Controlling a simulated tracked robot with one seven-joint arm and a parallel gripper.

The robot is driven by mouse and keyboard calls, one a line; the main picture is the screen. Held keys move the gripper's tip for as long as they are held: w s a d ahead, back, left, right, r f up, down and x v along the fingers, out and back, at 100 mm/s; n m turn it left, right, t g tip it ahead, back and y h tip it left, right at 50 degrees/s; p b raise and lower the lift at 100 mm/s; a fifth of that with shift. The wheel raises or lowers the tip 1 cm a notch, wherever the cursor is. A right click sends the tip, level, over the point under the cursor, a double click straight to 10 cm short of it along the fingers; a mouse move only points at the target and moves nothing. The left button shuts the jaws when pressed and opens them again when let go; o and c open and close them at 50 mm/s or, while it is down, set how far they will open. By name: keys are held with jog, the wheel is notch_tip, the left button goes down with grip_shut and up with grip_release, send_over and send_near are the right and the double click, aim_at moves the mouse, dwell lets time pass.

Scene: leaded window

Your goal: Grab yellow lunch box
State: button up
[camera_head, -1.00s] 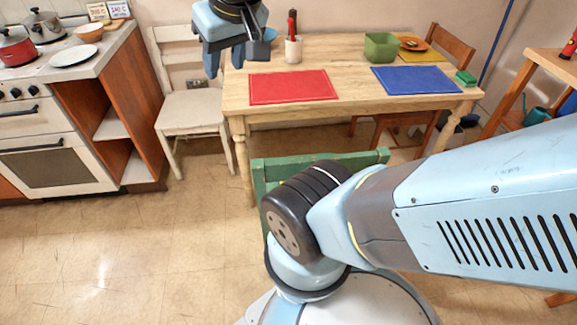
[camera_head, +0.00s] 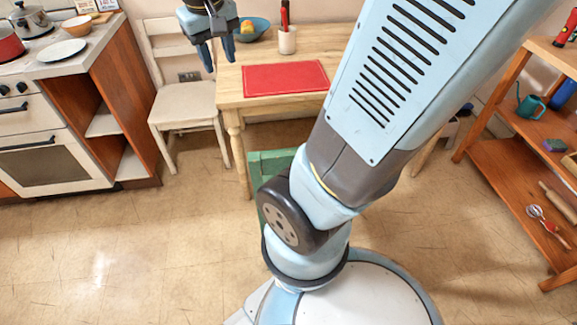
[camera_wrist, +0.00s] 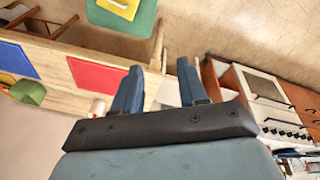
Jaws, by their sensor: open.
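A yellow box-like thing with a pale rim (camera_wrist: 118,8), which looks like the lunch box, lies on the green chair's seat (camera_wrist: 143,16) at the top of the wrist view, cut off by the picture edge. In the head view my arm hides that seat. My gripper (camera_wrist: 159,68) is open with nothing between its fingers. In the head view my gripper (camera_head: 219,55) hangs at the table's back left, fingers down, apart from the yellow thing.
The wooden table (camera_head: 290,110) bears a red mat (camera_head: 285,77), a blue bowl (camera_head: 250,30) with something yellow in it, and a cup (camera_head: 287,40). A white chair (camera_head: 187,105) stands left of it. A shelf (camera_head: 500,150) stands right. The left floor is clear.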

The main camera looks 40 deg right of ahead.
jog(key=w+d+f+g+h, duration=0.2)
jog(key=w+d+f+g, duration=0.15)
jog(key=w+f, duration=0.65)
jog(key=w+d+f+g+h, duration=0.1)
jog(key=d+f+g+h, duration=0.1)
jog(key=f, duration=0.8)
jog(key=w+d+f+g+h, duration=0.1)
jog(key=d+f+h, duration=0.1)
jog(key=f, duration=0.7)
jog(key=w+d+f+g+h, duration=0.2)
jog(key=f+h, duration=0.1)
jog(key=f, duration=0.7)
jog(key=s+d+f+n+h, duration=0.1)
jog(key=s+d+f+h, duration=0.1)
jog(key=f, duration=0.5)
jog(key=s+d+f+n+h, duration=0.1)
jog(key=s+d+f+h, duration=0.15)
jog(key=f, duration=0.55)
jog(key=shift+y, duration=0.45)
jog(key=x, duration=1.3)
jog(key=shift+s+r, duration=0.1)
jog(key=shift+s, duration=0.1)
jog(key=shift+c, duration=0.4)
grip_shut()
